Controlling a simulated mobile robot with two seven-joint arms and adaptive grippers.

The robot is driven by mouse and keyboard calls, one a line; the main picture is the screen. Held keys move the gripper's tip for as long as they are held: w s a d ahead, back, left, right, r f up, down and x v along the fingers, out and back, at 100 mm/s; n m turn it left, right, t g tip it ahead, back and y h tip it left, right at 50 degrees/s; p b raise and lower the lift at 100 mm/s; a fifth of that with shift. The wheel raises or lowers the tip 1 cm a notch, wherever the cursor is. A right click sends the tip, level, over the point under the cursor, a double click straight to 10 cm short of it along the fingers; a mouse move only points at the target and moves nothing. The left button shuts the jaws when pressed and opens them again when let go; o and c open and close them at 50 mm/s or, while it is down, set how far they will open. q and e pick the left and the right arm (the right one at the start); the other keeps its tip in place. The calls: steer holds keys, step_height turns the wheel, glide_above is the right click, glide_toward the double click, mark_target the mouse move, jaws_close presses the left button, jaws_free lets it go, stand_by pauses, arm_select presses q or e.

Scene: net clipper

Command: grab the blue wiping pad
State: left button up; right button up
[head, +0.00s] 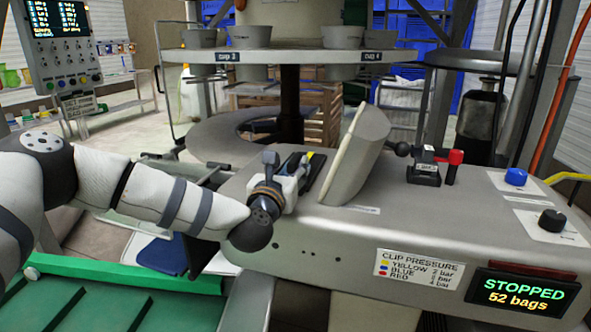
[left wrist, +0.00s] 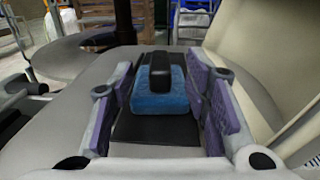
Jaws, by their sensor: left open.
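The blue wiping pad (left wrist: 165,103) lies on a black mat (left wrist: 150,132) on the grey machine top, with a black handle (left wrist: 158,72) on its upper side. My left gripper (left wrist: 162,92) is open, with one purple-padded finger on each side of the pad. A gap shows on both sides, so the fingers do not appear to grip it. In the head view my left gripper (head: 301,172) is over the machine top, left of the slanted grey panel (head: 357,153), and mostly hides the pad. My right gripper is not in view.
The slanted panel stands close on the right of the gripper. Further right are a red-knobbed lever (head: 455,158), a blue knob (head: 515,177) and a black knob (head: 552,220). A cup carousel (head: 290,57) stands behind. A green conveyor (head: 120,302) is at lower left.

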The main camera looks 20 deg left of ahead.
mark_target(295, 158)
arm_select(q)
steer(key=w, duration=0.5)
steer(key=shift+a+f+b, duration=0.1)
steer(key=shift+f+b, duration=0.2)
steer(key=shift+b, duration=0.1)
steer(key=shift+w+r, duration=0.2)
steer(key=shift+w, duration=0.15)
jaws_close()
